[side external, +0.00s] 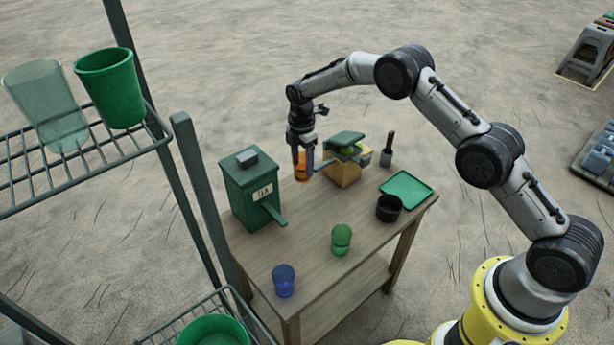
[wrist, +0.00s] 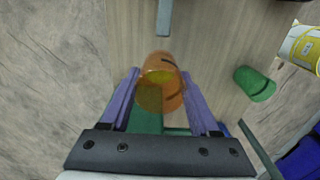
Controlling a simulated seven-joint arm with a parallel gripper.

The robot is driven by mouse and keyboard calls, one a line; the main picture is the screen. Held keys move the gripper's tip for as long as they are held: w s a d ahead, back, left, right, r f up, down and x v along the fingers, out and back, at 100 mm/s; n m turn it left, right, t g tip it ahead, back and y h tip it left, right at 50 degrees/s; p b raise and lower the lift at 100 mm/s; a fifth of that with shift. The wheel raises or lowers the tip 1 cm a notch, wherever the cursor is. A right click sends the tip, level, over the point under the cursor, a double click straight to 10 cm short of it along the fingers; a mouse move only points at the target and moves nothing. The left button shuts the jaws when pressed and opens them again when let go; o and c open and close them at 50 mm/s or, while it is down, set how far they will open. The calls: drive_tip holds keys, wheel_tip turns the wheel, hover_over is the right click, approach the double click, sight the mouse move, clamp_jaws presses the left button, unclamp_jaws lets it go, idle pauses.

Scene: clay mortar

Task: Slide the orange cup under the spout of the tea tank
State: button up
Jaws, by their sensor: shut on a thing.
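The orange cup (side external: 301,172) is upright near the table's back edge in the side view. My gripper (side external: 303,168) is shut on it, with a finger on each side. Whether its base touches the table is hard to tell. In the wrist view the orange cup (wrist: 158,70) shows see-through between the purple fingers of my gripper (wrist: 160,92). The green tea tank (side external: 250,185) stands at the table's left. Its spout (side external: 275,214) sticks out toward the lower right. The cup is apart from the spout, behind and to its right.
A wooden box with a green lid (side external: 343,173) stands close to the cup's right. A green tray (side external: 408,187) and a black bowl (side external: 388,208) are further right. A green cup (side external: 341,240) and a blue cup (side external: 284,281) stand toward the front. The middle of the table is clear.

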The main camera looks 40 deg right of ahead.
wheel_tip(320, 180, up, 17)
drive_tip(key=s+a+m, duration=1.4)
drive_tip(key=s+m, duration=0.1)
drive_tip(key=m, duration=0.3)
drive_tip(key=shift+a+f, duration=0.2)
drive_tip(key=shift+f, duration=12.65)
drive_tip(key=shift+w+r, duration=0.1)
drive_tip(key=shift+w, duration=1.65)
